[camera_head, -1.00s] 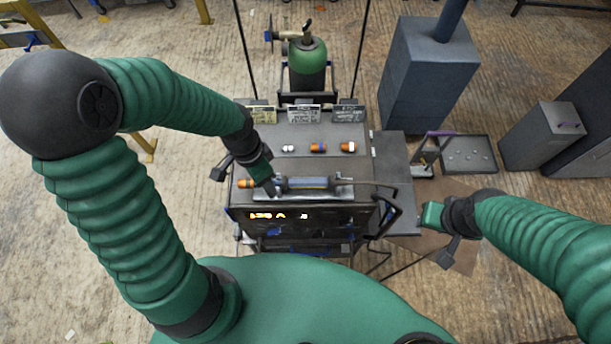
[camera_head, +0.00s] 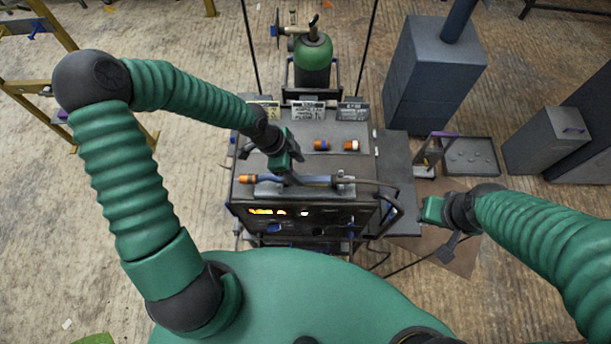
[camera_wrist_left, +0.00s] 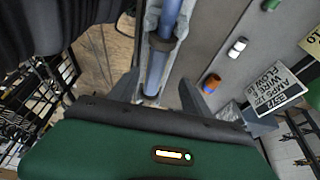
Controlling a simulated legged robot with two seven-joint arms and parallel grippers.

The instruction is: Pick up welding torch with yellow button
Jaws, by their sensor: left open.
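A welding torch (camera_head: 315,180) with a blue-grey handle and an orange tip at its left end lies across the front of the dark welding machine's top. In the left wrist view the torch handle (camera_wrist_left: 165,45) runs down between the fingers. My left gripper (camera_head: 289,176) is open over the middle of the handle; I cannot tell whether the fingers touch it. The open fingers also show in the left wrist view (camera_wrist_left: 158,92). I cannot make out a yellow button. My right gripper (camera_head: 432,210) is beside the machine's right side, and its jaws are not clear.
Small orange-and-blue (camera_head: 321,145) and orange-and-white (camera_head: 351,146) parts stand on the machine top behind the torch, before label cards (camera_head: 307,110). A green gas cylinder (camera_head: 312,62) is behind. A side shelf (camera_head: 398,165) and a tray (camera_head: 470,141) lie right.

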